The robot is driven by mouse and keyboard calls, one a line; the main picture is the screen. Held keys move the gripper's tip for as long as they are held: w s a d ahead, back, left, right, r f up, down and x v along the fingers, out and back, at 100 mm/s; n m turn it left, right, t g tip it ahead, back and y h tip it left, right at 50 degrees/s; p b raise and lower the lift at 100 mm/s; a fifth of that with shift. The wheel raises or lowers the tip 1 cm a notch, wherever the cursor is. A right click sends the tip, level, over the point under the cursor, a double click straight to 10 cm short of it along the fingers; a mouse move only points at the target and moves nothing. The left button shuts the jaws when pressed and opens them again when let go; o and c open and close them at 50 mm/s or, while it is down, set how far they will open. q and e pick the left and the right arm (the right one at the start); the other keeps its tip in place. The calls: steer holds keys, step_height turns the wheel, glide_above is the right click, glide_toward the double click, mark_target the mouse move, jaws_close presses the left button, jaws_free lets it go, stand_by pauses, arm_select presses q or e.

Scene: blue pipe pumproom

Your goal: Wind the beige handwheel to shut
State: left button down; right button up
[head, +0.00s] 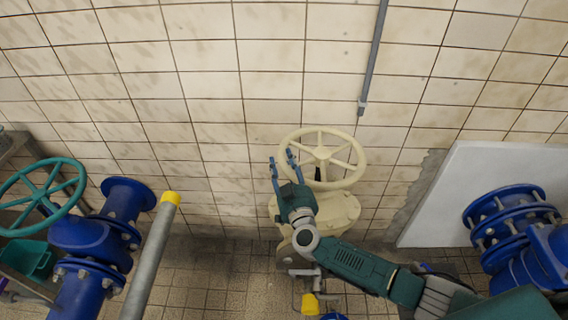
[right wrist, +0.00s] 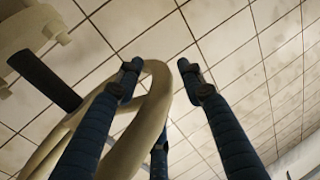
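The beige handwheel (head: 322,153) is a spoked wheel on a beige valve body (head: 337,210) by the tiled wall. My right gripper (head: 281,158) is at the left side of its rim, with blue fingers pointing up and spread apart. In the right wrist view the open fingers (right wrist: 158,68) stand on either side of the curved rim (right wrist: 157,97). A gap shows between the rim and the right finger; whether the left finger touches the rim I cannot tell. A dark stem (right wrist: 44,80) shows beside the wheel. My left gripper is not in view.
A blue valve (head: 88,240) with a teal handwheel (head: 40,195) stands at left, near a grey pipe with a yellow cap (head: 170,198). Blue flanged pipes (head: 512,215) and a white panel (head: 450,195) are at right. A thin grey conduit (head: 374,55) runs down the wall.

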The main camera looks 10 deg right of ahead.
jaws_close()
